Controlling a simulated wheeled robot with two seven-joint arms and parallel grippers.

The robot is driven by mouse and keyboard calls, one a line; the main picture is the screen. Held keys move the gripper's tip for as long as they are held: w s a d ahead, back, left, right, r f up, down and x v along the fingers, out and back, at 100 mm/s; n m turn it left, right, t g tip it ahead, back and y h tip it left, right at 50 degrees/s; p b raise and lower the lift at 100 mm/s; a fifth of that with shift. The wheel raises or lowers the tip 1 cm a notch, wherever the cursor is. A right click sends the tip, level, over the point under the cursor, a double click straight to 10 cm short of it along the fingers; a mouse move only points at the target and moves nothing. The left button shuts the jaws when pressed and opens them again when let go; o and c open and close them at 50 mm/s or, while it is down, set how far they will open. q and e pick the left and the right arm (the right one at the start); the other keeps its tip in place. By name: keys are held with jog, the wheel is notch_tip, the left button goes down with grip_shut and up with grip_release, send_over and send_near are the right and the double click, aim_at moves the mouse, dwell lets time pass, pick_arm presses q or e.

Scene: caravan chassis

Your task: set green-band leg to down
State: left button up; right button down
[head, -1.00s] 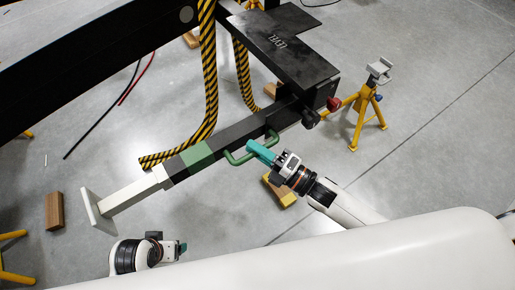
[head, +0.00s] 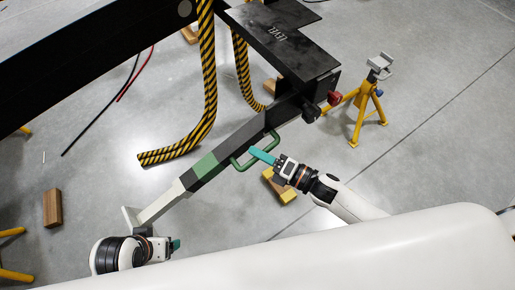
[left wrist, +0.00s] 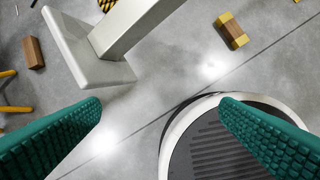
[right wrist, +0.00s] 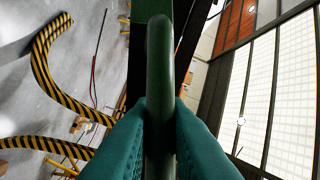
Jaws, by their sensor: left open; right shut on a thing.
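The green-band leg (head: 230,144) slants down to the lower left from the black frame in the head view. Its green band (head: 204,166) is mid-length, and a pale inner tube ends in a square foot plate (head: 130,219). The plate also shows in the left wrist view (left wrist: 75,50), above the floor. My right gripper (head: 264,156) is shut on the green handle (head: 236,163) of the leg; the handle runs between its teal fingers in the right wrist view (right wrist: 159,65). My left gripper (head: 176,245) is open and empty, near the foot plate.
A black box marked LEVEL (head: 285,42) sits above the leg's upper end, with a red knob (head: 334,98) and a black knob (head: 311,112) beside it. Striped hoses (head: 207,80) hang behind the leg. A yellow stand (head: 368,110) and wooden blocks (head: 53,208) stand on the floor.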

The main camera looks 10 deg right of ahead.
pick_arm(q)
jog(key=w+d+r+t+h+b, duration=0.1)
jog(key=w+r+t+b, duration=0.1)
jog(key=w+t+b, duration=0.2)
jog(key=shift+w+d+r, duration=0.3)
jog(key=shift+w+d, duration=0.1)
jog(key=shift+w, duration=0.25)
pick_arm(e)
jog(key=w+d+f+n+h, duration=0.3)
jog(key=d+f+n, duration=0.2)
jog(key=d, duration=0.3)
jog(key=w+d+f+n+g+h, duration=0.1)
jog(key=w+d+f+n+h, duration=0.2)
jog(key=d+f+n, duration=0.3)
jog(key=shift+w+d+f, duration=0.25)
jog(key=shift+d+f, duration=0.2)
jog(key=shift+d, duration=0.45)
jog(key=c, duration=1.4)
grip_release()
jog(key=shift+d, duration=0.1)
pick_arm(q)
jog(key=shift+d, duration=0.1)
pick_arm(e)
jog(key=shift+s, duration=0.1)
